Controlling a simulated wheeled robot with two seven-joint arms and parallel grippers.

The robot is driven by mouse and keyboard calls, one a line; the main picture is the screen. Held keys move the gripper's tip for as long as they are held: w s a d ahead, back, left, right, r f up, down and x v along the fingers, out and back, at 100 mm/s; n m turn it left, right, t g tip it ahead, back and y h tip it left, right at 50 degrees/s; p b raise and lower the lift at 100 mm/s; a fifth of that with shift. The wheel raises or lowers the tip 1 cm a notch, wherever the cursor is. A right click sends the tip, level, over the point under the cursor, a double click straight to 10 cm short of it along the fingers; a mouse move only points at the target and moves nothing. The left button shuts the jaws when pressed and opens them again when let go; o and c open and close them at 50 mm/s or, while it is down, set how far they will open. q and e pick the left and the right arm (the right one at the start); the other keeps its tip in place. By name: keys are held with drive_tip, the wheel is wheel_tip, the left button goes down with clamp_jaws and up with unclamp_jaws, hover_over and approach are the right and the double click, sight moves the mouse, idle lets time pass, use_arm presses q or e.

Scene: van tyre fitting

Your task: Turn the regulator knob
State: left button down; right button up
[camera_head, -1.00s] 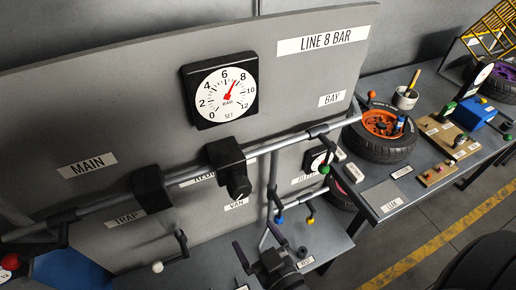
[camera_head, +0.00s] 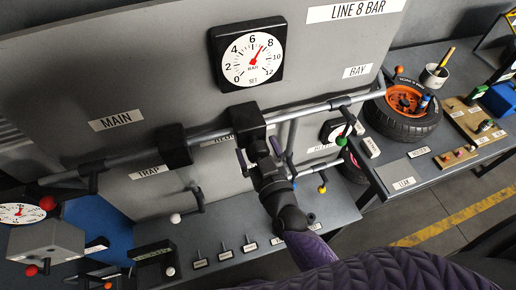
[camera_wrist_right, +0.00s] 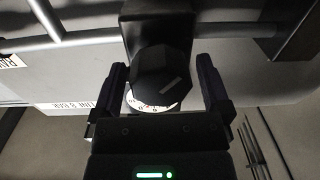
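The regulator's black block (camera_head: 243,116) sits on the grey pipe of the panel. In the right wrist view its faceted black knob (camera_wrist_right: 160,75), with a light pointer mark, faces me above a white dial ring (camera_wrist_right: 150,104). My right gripper (camera_head: 259,153) is just below the block in the head view. In the right wrist view its two fingers stand open on either side of the knob, with gaps visible. In the head view the gripper largely hides the knob. The gauge (camera_head: 248,56) has its red needle between 6 and 8. My left gripper is not in view.
The pipe (camera_head: 210,135) runs across the panel, with a second black block (camera_head: 175,146) to the left. Levers with a white ball (camera_head: 175,218), a green ball (camera_head: 341,141) and a yellow end (camera_head: 322,189) stand nearby. A tyre (camera_head: 402,115) lies on the right bench.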

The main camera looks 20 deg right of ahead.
drive_tip(key=c, duration=1.1)
drive_tip(key=shift+m, duration=1.4)
drive_tip(key=o, duration=1.2)
drive_tip(key=s, duration=1)
drive_tip(key=shift+d+b, duration=0.35)
